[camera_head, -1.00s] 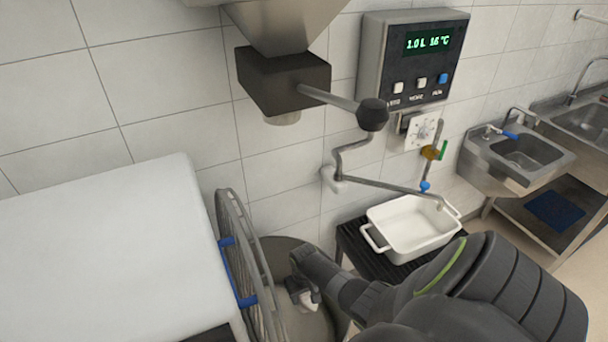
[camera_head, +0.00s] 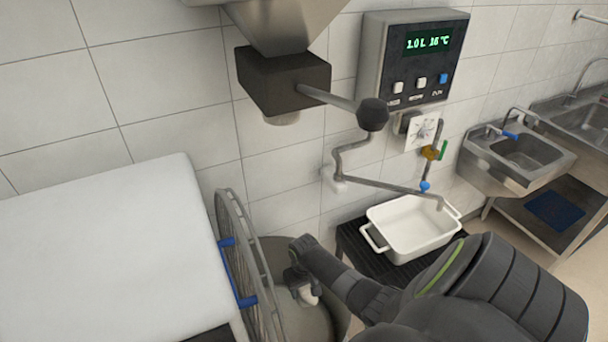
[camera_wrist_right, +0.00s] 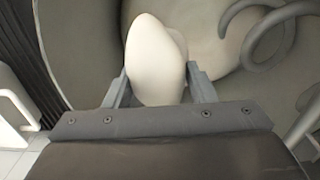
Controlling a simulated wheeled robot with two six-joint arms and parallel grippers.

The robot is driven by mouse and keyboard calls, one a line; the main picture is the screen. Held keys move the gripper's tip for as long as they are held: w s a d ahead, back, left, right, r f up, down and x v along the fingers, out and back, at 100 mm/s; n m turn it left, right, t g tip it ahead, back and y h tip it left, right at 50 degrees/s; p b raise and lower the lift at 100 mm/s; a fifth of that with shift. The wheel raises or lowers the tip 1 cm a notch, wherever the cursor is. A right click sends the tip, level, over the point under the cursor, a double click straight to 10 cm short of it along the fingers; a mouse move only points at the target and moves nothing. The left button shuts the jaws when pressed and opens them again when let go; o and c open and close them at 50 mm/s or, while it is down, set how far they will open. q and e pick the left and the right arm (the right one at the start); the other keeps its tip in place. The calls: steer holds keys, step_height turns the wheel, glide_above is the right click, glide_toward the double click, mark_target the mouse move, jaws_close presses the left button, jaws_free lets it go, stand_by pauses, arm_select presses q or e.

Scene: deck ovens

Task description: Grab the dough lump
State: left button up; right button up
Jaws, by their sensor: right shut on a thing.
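The dough lump (camera_wrist_right: 155,60) is pale, smooth and rounded. In the right wrist view it sits between the two fingers of my right gripper (camera_wrist_right: 160,88), which is shut on it. In the head view my right gripper (camera_head: 302,288) is over the mixer bowl (camera_head: 322,318), with a small pale part of the dough lump (camera_head: 309,297) showing below it. The bowl's grey inside and a curved metal hook (camera_wrist_right: 262,32) show behind the lump in the wrist view. My left gripper is not in view.
A wire guard (camera_head: 250,270) with blue clips stands open left of the bowl, beside the white mixer top (camera_head: 100,250). A white tub (camera_head: 412,228) sits on a dark stand to the right. A spout with a lever (camera_head: 372,114) hangs above.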

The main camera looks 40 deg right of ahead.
steer(key=shift+r, duration=0.15)
steer(key=shift+r, duration=1.9)
steer(key=shift+r, duration=0.75)
steer(key=shift+f, duration=0.1)
